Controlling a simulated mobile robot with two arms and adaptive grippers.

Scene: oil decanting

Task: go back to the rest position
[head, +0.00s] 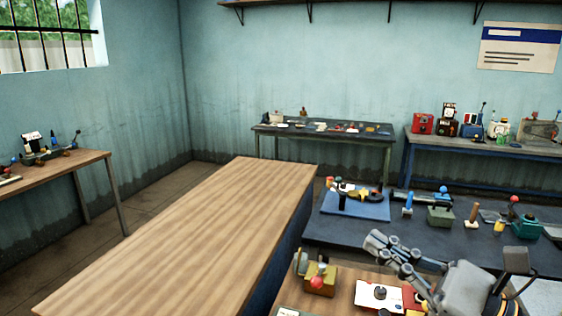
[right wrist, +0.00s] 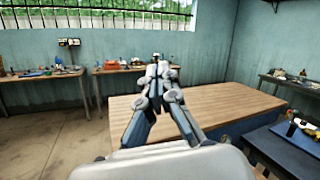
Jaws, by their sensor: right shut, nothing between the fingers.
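My right gripper (head: 388,246) shows at the lower right of the head view, above a small wooden bench and the dark blue table. In the right wrist view its fingers (right wrist: 158,75) are together, with nothing between them. The fingers point toward the window wall, and part of the long wooden table (right wrist: 225,105) lies behind them. My left gripper is in neither view.
The long wooden table (head: 190,225) is bare. Below the right gripper, a small wooden bench (head: 340,285) holds a brass-coloured block with a red knob (head: 318,280) and a red and white box (head: 379,296). The dark blue table (head: 340,232) carries several tools. Workbenches line the walls.

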